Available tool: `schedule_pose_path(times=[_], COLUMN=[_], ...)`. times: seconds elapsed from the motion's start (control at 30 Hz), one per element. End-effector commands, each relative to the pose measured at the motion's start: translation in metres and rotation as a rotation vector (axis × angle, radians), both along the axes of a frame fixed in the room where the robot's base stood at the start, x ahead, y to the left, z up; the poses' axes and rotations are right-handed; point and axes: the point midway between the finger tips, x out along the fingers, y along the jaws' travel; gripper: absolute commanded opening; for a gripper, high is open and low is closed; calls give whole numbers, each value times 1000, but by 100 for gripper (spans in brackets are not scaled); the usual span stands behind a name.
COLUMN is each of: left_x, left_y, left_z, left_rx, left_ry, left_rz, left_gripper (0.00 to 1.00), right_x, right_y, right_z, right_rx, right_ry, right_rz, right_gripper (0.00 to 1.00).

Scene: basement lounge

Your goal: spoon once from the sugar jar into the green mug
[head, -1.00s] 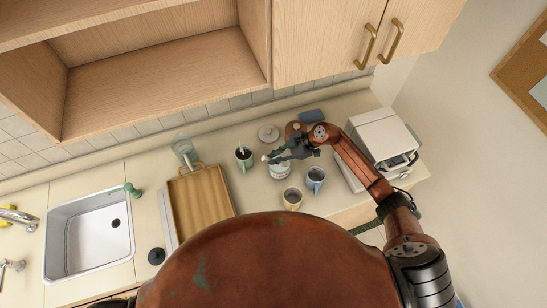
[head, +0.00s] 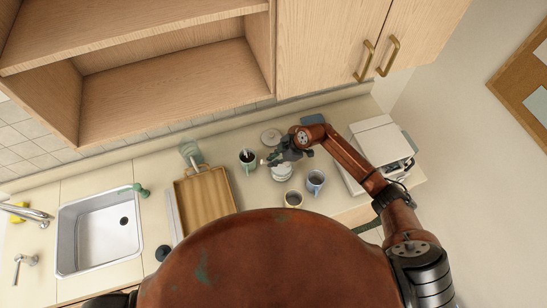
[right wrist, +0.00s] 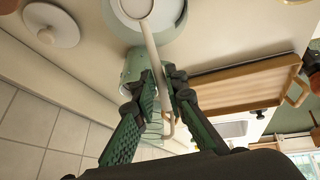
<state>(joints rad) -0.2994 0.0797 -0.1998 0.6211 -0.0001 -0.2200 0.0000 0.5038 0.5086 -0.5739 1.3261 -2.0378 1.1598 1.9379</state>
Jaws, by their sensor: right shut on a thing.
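The sugar jar (head: 283,176) is a pale, open, round jar on the counter; it also shows at the top of the right wrist view (right wrist: 178,22). My right gripper (head: 270,160) is over the jar's far left side. In the right wrist view the mug (right wrist: 132,66) is partly behind my fingers. My left gripper is out of view.
A round pale lid (head: 270,136) lies behind the jar. A wooden tray (head: 204,198) and a clear glass (head: 190,153) are on the left. A white machine (head: 375,150) stands right.

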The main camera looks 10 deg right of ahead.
Motion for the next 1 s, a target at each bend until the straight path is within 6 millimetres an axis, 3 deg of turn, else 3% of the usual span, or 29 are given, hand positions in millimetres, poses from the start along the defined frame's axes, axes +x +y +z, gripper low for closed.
schedule_pose_path(times=[0.3,0.7,1.0], left_x=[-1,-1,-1], left_y=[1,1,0], left_z=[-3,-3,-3], left_rx=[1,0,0], left_ry=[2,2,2], left_rz=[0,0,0], left_gripper=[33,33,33], right_x=[0,-2,-3], right_y=[29,40,41], right_z=[13,34,38], right_rx=[-312,-433,-455], right_ry=[-43,-49,-50], right_rz=[9,6,4], right_gripper=[0,0,0])
